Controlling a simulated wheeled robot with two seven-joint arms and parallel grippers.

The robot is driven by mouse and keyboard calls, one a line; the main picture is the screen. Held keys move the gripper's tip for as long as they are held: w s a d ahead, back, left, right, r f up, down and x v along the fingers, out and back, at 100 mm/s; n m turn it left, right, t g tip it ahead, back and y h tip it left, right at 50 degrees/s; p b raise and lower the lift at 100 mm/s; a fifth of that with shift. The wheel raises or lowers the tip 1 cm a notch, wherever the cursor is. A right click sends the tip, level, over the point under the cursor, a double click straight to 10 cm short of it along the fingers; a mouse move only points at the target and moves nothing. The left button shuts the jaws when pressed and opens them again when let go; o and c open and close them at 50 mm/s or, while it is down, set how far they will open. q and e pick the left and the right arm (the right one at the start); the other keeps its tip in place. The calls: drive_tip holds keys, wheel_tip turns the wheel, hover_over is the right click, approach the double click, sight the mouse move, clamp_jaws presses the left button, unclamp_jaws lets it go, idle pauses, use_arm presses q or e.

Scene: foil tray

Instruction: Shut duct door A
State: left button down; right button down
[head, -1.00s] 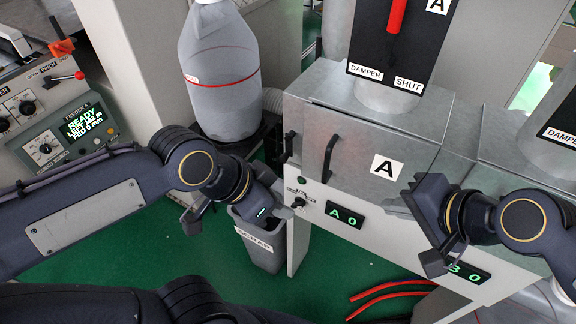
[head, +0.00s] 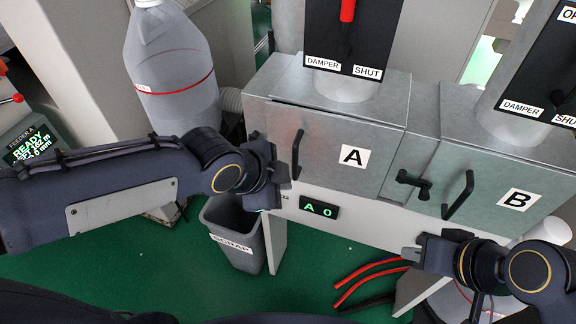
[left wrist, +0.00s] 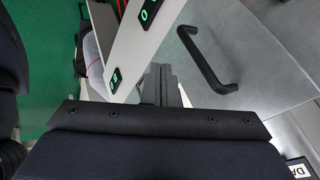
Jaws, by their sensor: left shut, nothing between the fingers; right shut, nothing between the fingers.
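Duct door A (head: 335,160) is a grey metal panel with a white A label and a black bar handle (head: 297,155) near its left edge. A dark line runs along its top edge; I cannot tell how far it stands from its frame. My left gripper (head: 284,172) is shut and empty, at the door's lower left, close beside the handle. In the left wrist view the shut fingers (left wrist: 162,84) are left of and below the handle (left wrist: 208,62), seemingly apart from it. The left arm hides the area left of the door. My right gripper (head: 408,253) is shut and empty, below door B.
Door B (head: 505,175) with its own handle (head: 459,196) is to the right, with a black latch (head: 414,184) between the doors. The A display (head: 318,207) reads A 0.

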use_arm(q)
drive_tip(key=w, duration=0.1)
drive_tip(key=w+d+f, duration=0.1)
drive_tip(key=w, duration=0.1)
drive_tip(key=w+f, duration=0.1)
drive_tip(key=w, duration=0.1)
drive_tip(key=shift+d+p, duration=0.15)
drive_tip(key=shift+p, duration=0.15)
drive_tip(key=shift+w, duration=0.1)
